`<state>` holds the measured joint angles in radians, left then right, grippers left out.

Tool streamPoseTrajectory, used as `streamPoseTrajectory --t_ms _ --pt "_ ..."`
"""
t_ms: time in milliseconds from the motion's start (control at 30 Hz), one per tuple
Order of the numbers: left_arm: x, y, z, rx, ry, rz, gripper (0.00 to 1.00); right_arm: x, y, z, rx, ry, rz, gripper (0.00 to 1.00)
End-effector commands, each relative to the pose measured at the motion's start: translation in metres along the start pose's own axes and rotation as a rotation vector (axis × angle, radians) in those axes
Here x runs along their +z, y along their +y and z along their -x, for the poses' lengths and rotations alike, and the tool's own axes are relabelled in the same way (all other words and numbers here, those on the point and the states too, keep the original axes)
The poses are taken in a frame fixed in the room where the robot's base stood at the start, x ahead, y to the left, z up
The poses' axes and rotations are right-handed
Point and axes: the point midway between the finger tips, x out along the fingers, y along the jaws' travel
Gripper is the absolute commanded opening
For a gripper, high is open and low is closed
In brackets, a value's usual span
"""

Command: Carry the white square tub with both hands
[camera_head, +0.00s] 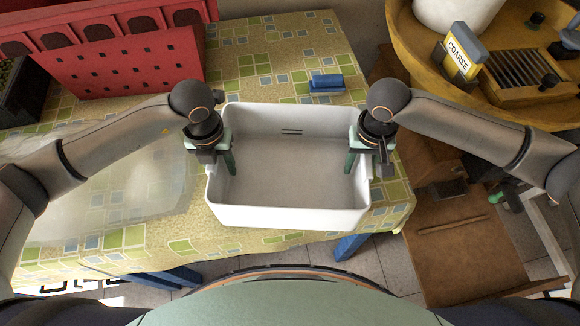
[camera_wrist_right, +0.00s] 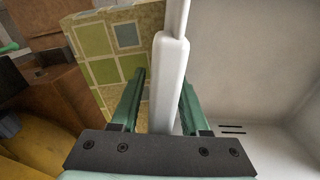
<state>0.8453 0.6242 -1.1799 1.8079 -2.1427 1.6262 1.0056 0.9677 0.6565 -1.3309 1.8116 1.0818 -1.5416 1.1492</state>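The white square tub (camera_head: 290,216) stands upright on the table, empty, near its front edge. My left gripper (camera_head: 222,165) is at the tub's left wall, with one green finger inside the tub; it looks open, its outer finger mostly hidden. My right gripper (camera_head: 357,162) is at the right wall. In the right wrist view the right gripper's green fingers (camera_wrist_right: 163,82) are apart, one on each side of the tub's wall (camera_wrist_right: 169,85). A gap shows between the outer finger and the wall.
A patterned cloth covers the table (camera_head: 330,50). A red crate (camera_head: 110,65) stands at the back left, and a blue block (camera_head: 326,83) lies behind the tub. A round yellow stand (camera_head: 420,50) with a COARSE box (camera_head: 460,52) is at the right, above brown wooden furniture (camera_head: 455,250).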

Motion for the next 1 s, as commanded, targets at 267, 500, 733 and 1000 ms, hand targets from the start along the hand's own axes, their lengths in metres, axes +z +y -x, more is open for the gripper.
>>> streamPoseTrajectory --t_ms 267,500,733,1000 --pt "0.0002 0.0000 0.0004 0.000 -0.001 0.000 0.12 -0.0002 -0.0001 0.0004 0.000 0.000 0.000 0.12" --pt "0.0003 0.0000 0.0005 0.000 -0.001 0.000 0.00 -0.0002 -0.0001 0.0005 0.000 0.001 0.000 0.00" --pt "0.0003 0.0001 0.0006 0.000 -0.001 0.000 0.00 -0.0003 -0.0001 0.0006 0.000 0.001 0.000 0.00" --pt "0.0004 0.0001 0.0007 0.000 -0.001 0.000 0.00 -0.0004 -0.0001 0.0007 0.000 0.001 0.000 0.00"
